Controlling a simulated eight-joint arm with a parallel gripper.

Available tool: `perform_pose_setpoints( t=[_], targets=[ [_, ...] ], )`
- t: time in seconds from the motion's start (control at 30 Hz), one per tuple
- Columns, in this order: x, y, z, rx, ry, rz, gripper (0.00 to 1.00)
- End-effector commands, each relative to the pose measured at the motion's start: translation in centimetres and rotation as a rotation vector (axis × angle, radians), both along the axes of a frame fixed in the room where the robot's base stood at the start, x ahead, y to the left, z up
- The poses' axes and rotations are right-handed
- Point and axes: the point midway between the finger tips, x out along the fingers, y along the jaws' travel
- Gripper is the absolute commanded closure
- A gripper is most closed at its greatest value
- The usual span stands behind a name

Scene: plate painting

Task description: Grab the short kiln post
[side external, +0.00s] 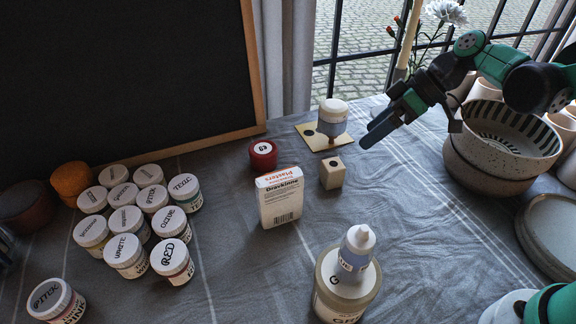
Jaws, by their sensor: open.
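A small beige block with a dark hole in its top, which looks like the short kiln post (331,173), stands upright on the cloth near the middle of the side external view. My gripper (377,131) is open and empty, above and to the right of the post, reaching in from the right. It is apart from the post. One dark fingertip shows clearly; the other finger is partly hidden behind it.
A plasters box (281,198) stands close left of the post, with a red lidded pot (263,154) behind it. A bottle (355,252) tops a large jar in front. Striped bowls (500,150) are stacked right.

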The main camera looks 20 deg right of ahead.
Motion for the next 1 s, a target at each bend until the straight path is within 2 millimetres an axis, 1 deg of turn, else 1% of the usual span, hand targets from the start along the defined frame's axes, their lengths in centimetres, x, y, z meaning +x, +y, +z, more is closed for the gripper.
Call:
perform_pose_setpoints(
  t=[0.03,0.2,0.3,0.4,0.5,0.63,0.9,1.0],
  targets=[
    [1.0,0.1,-0.7,0.041,-0.023,0.067,0.16],
    [2.8,0.5,-3.3,0.202,-0.171,0.331,0.16],
    [3.2,0.5,-4.9,0.289,-0.283,0.46,0.16],
    [3.2,0.4,-6.1,0.353,-0.383,0.552,0.16],
    [3.0,0.3,-6.8,0.389,-0.448,0.605,0.16],
    [2.9,0.6,-7.3,0.407,-0.486,0.634,0.16],
    [3.1,3.8,-8.6,0.408,-0.487,0.638,0.16],
    [3.2,4.6,-8.9,0.407,-0.488,0.636,0.16]
  ],
)
